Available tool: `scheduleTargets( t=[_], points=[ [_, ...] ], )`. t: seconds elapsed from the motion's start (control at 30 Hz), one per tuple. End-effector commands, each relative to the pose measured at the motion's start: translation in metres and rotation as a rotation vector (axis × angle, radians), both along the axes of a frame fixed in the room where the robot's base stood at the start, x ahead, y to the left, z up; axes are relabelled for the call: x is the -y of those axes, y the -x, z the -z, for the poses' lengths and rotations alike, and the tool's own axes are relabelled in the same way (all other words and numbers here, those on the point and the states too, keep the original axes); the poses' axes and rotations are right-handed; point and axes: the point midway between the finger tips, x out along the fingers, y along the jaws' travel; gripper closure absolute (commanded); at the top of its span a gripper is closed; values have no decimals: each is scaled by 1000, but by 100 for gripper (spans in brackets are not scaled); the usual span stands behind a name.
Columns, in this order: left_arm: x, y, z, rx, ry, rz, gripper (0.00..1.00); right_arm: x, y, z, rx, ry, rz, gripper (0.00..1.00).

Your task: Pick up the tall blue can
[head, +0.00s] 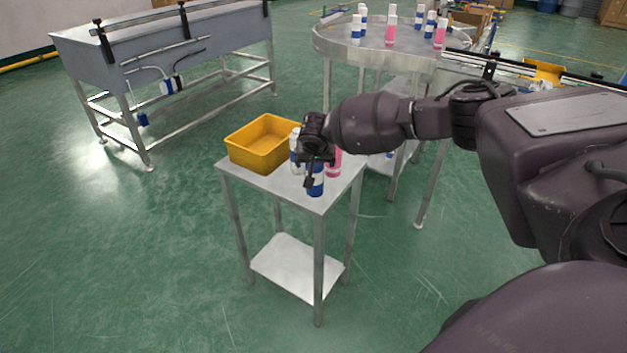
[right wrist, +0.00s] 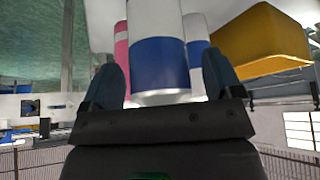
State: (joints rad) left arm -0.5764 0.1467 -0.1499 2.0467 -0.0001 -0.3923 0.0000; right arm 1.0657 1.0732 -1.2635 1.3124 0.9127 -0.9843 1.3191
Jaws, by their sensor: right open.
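A blue-and-white can (head: 315,187) stands near the front corner of the small metal table. My right gripper (head: 315,167) is at this can and hides part of it. In the right wrist view the can's blue band (right wrist: 160,65) lies between the two fingers of the open right gripper (right wrist: 163,85). I cannot tell whether the fingers touch it. A second blue-and-white can (head: 296,148) stands behind, partly hidden, and shows in the wrist view (right wrist: 197,50). My left gripper is not in view.
A pink can (head: 335,166) stands just right of the gripper. A yellow bin (head: 250,158) occupies the back left of the small table (head: 275,187). A round table (head: 345,45) with several cans stands behind. Open floor lies to the left.

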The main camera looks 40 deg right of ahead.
Motion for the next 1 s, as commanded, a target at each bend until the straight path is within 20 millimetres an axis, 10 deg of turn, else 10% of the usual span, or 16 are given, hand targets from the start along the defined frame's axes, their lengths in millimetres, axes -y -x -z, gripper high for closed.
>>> scheduleTargets(
  t=[0.23,0.63,1.0],
  points=[
    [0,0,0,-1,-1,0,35,0,-1,-1,1,0,0,18],
    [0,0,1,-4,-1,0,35,0,0,0,0,-1,0,79],
    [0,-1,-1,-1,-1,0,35,0,-1,-9,3,-1,0,81]
  ],
)
